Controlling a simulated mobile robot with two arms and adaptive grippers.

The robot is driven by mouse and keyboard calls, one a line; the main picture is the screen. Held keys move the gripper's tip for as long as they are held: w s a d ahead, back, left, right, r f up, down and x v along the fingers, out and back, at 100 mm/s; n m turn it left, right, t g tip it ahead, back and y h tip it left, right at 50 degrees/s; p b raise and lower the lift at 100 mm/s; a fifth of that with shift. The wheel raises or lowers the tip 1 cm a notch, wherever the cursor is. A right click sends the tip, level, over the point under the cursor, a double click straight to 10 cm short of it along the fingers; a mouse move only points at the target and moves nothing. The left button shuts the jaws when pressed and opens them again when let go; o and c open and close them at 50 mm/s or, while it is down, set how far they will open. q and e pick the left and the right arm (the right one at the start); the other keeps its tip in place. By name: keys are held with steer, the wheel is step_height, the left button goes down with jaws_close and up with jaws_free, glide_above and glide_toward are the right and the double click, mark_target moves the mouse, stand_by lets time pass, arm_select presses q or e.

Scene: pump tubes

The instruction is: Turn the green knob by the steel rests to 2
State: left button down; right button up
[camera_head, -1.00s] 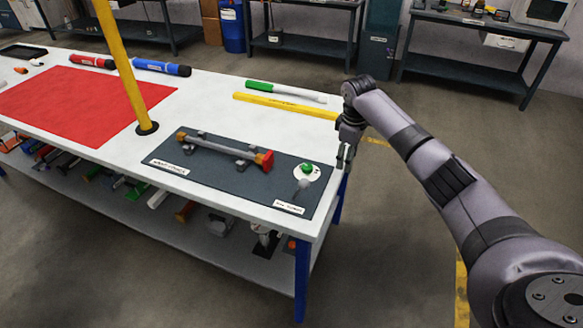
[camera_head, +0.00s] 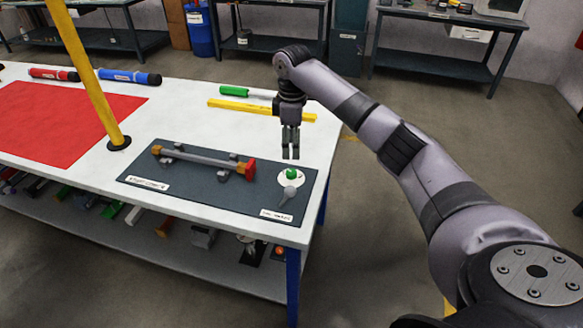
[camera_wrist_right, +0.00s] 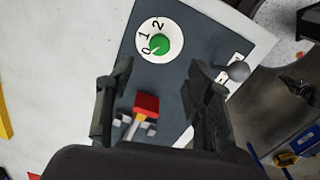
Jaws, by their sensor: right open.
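The green knob (camera_head: 291,173) sits on a round white dial on the dark mat, right of the steel rests (camera_head: 222,176). It also shows in the right wrist view (camera_wrist_right: 161,45), where the dial reads 0, 1 and 2. A small pale mark on the knob seems to face the 0. A tube (camera_head: 200,158) with a red end lies across the rests. My right gripper (camera_head: 290,156) points down, open and empty, above and just behind the knob, apart from it. My left gripper is not in view.
A grey ball-topped lever (camera_head: 290,193) stands just in front of the knob. A yellow bar (camera_head: 235,108) and a green-ended tube (camera_head: 235,91) lie behind. A yellow post (camera_head: 95,90) rises from the table left of the mat. The red area (camera_head: 50,120) is bare.

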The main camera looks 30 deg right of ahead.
mark_target(292, 172)
step_height(292, 172, down, 10)
steer(key=shift+r, duration=0.2)
steer(key=shift+c, duration=0.3)
steer(key=shift+p, duration=0.3)
jaws_close()
